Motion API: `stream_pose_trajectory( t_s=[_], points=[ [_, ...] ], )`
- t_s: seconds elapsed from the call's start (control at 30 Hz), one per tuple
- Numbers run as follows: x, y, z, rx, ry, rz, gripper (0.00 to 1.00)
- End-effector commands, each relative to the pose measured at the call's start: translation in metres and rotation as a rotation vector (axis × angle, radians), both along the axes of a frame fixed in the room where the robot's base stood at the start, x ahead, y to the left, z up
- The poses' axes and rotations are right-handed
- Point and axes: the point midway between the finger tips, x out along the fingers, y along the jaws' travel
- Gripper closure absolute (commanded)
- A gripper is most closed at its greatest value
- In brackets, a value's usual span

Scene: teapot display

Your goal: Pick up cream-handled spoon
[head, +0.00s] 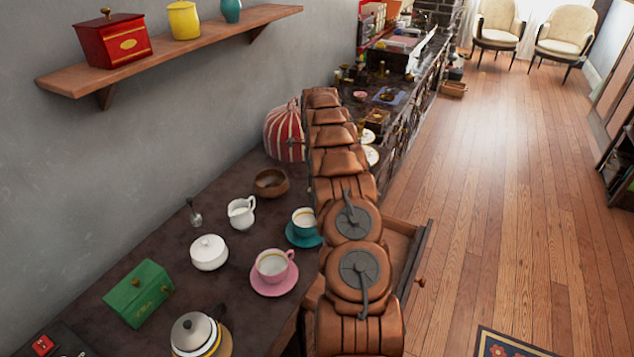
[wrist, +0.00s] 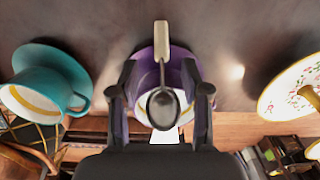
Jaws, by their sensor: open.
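The cream-handled spoon (wrist: 162,42) shows in the wrist view, its cream handle at the top and its dark metal bowl lower down. It appears over a purple cup or dish (wrist: 143,80) with a pale inside; whether it touches the dish is unclear. My gripper (wrist: 160,80) is open, with one finger on each side of the spoon and gaps to both. How far the fingers are from the spoon in depth is hard to tell. In the head view my arm hides the spoon, the purple dish and the gripper.
In the wrist view a teal cup (wrist: 40,98) is left and a floral plate (wrist: 288,88) right. In the head view a pink cup (head: 272,265), white sugar bowl (head: 209,252) and wooden bowl (head: 270,183) stand left of my arm. An open drawer (head: 408,245) juts out right.

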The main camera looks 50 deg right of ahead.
Motion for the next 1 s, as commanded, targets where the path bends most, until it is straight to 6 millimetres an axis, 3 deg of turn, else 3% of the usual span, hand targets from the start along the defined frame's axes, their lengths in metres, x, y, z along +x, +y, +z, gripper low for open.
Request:
stream_pose_trajectory(
  t_s=[0.3, 0.67, 1.0],
  points=[
    [-0.003, -0.004, -0.035, 0.002, 0.003, 0.0, 0.53],
    [-0.002, -0.003, -0.042, 0.0, 0.0, 0.001, 0.53],
    [-0.002, -0.003, -0.042, 0.001, 0.0, 0.002, 0.89]
  ],
)
